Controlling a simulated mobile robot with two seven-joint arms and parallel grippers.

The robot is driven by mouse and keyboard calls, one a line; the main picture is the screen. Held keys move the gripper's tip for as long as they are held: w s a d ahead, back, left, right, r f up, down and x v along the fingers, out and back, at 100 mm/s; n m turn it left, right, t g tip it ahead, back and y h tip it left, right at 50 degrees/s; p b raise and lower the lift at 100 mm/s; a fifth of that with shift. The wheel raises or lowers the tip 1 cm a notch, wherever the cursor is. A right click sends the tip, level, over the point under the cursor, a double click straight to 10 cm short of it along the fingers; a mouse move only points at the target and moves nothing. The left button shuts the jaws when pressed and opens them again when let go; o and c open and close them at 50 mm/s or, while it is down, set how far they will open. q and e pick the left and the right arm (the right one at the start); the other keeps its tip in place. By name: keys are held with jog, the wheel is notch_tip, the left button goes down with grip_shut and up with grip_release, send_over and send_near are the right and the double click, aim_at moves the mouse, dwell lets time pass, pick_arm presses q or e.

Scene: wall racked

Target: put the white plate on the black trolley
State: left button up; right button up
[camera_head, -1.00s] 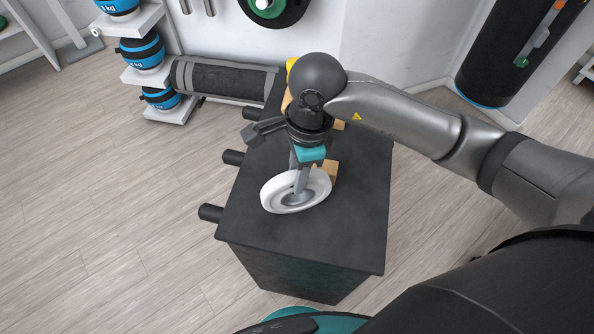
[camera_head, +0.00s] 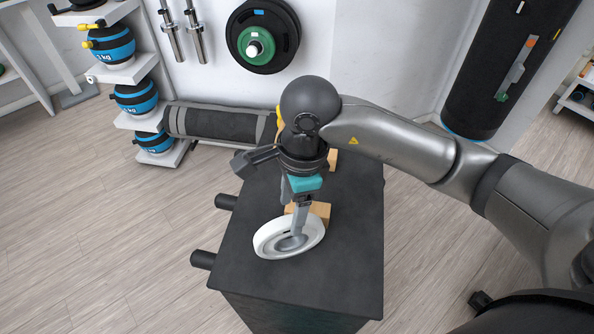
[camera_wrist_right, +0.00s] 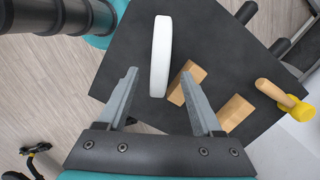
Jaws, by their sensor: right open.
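The white plate (camera_head: 268,240) is a round disc with a raised rim, tilted over the near part of the black trolley's flat top (camera_head: 345,265). In the right wrist view the plate (camera_wrist_right: 161,55) shows nearly edge-on as a narrow white band. My right gripper (camera_head: 298,232) is above the trolley, and one finger overlaps the plate in the head view. In the wrist view its two fingers (camera_wrist_right: 158,74) are apart, with the plate's near end between them in the picture. I cannot tell whether they touch it. My left gripper is not in view.
Wooden blocks (camera_wrist_right: 186,84) and (camera_wrist_right: 235,113) lie on the trolley beside the plate. A yellow-headed mallet (camera_wrist_right: 294,106) lies at the trolley's edge. Dark handles (camera_head: 203,260) stick out on the left. A ball rack (camera_head: 135,75) and a punching bag (camera_head: 500,70) stand behind.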

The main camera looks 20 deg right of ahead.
notch_tip(320, 180, up, 11)
jog(key=d, duration=0.1)
jog(key=shift+d, duration=0.15)
jog(key=shift+r, duration=0.1)
dwell(0.4)
